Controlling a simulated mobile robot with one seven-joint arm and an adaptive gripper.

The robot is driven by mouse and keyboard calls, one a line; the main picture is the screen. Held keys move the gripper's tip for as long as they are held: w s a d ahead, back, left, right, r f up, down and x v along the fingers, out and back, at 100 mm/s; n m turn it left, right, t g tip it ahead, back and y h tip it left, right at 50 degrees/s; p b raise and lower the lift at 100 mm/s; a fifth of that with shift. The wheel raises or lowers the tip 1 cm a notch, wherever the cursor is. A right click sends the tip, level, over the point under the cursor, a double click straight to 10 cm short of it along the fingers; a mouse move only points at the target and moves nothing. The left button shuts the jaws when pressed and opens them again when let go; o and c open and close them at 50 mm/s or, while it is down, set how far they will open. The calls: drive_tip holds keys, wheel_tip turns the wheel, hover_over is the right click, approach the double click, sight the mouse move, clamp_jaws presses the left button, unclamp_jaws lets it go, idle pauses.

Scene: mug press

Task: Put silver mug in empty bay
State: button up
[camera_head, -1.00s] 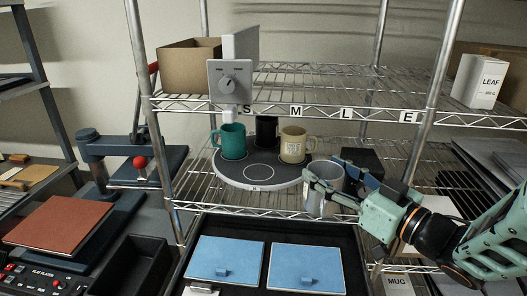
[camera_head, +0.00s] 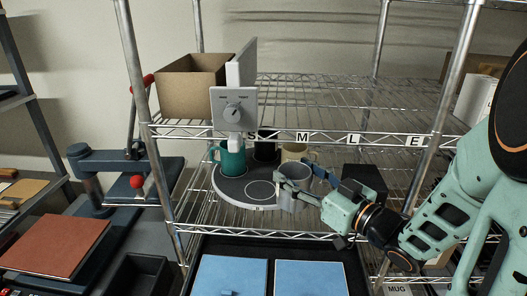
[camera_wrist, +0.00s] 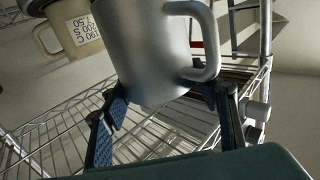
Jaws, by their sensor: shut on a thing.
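The silver mug (camera_head: 294,199) is in my gripper (camera_head: 296,180), whose fingers are shut on either side of it. In the wrist view the silver mug (camera_wrist: 158,45) fills the top middle, its handle to the right. In the head view it overlaps the front right edge of a round dark turntable (camera_head: 226,184); I cannot tell its exact height above it. The turntable's empty bay (camera_head: 260,190) is a marked circle at the front, just left of the mug. A teal mug (camera_head: 233,160), a black mug (camera_head: 264,150) and a beige mug (camera_head: 295,153) stand in other bays.
A black box (camera_head: 364,182) stands right of the mug. The beige mug (camera_wrist: 70,28) is close to the held mug in the wrist view. Blue plates (camera_head: 230,277) lie below.

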drive_tip(key=shift+w+a+f+p, duration=0.25)
drive_tip(key=shift+w+a+f, duration=0.35)
drive_tip(key=shift+w+a, duration=0.95)
drive_tip(key=shift+w+a+f+p, duration=0.3)
drive_tip(key=shift+w+a+f, duration=0.35)
drive_tip(key=shift+w+a, duration=0.85)
drive_tip(key=shift+w+a+f+p, duration=0.25)
drive_tip(key=shift+w+a+f, duration=0.35)
drive_tip(key=shift+w+a, duration=0.95)
drive_tip(key=shift+w+d, duration=0.25)
drive_tip(key=shift+d, duration=0.05)
drive_tip(key=shift+f+b, duration=0.25)
drive_tip(key=shift+b, duration=0.05)
drive_tip(key=o, duration=1.9)
drive_tip(key=shift+o, duration=0.2)
drive_tip(key=shift+r, duration=0.15)
drive_tip(key=shift+s+d+r+p, duration=0.1)
drive_tip(key=shift+d+p, duration=0.05)
drive_tip(key=shift+p, duration=0.15)
drive_tip(key=b+v, duration=0.1)
drive_tip(key=v, duration=1)
drive_tip(key=shift+s+d+b, duration=0.2)
drive_tip(key=shift+s+b, duration=0.1)
drive_tip(key=shift+b, duration=0.05)
